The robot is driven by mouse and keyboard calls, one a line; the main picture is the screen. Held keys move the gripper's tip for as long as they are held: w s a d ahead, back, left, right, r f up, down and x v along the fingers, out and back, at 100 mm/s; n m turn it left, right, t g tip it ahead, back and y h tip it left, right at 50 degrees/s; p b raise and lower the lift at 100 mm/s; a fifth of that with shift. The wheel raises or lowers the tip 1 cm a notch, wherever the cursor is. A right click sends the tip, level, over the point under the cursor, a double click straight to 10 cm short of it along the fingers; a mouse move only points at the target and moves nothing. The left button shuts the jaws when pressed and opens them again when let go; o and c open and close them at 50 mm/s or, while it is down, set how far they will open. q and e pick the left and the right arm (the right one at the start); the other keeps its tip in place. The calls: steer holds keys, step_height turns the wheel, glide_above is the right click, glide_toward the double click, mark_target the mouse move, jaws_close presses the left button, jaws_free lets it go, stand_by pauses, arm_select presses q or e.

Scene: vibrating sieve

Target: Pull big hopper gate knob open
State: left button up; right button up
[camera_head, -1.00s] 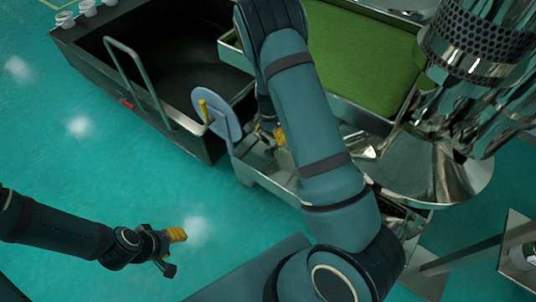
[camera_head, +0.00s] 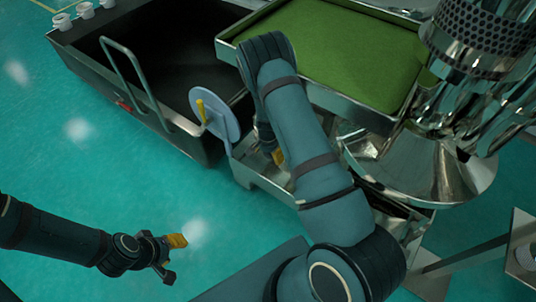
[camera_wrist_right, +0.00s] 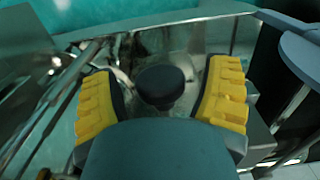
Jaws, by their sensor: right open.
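The knob (camera_wrist_right: 160,86) is a dark round cap on a shiny metal part, seen in the right wrist view. My right gripper (camera_wrist_right: 163,98) is open, with one yellow finger on each side of the knob and visible gaps between. In the head view my right gripper (camera_head: 274,156) is mostly hidden behind my own arm; one yellow finger shows beside the metal trough, and the knob is hidden there. My left gripper (camera_head: 172,257) hangs at the lower left over the floor, open and empty, away from the machine.
A dark bin (camera_head: 165,75) with a handle stands at upper left. A pale disc with a yellow handle (camera_head: 217,118) stands left of my right gripper. A green-floored tray (camera_head: 335,45) and a shiny metal cylinder (camera_head: 480,60) crowd the right. The left floor is clear.

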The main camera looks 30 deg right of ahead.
jaws_close()
steer(key=s+a+p, duration=0.1)
steer(key=s+a, duration=0.2)
steer(key=a, duration=0.4)
jaws_free()
steer(key=shift+w+r, duration=0.1)
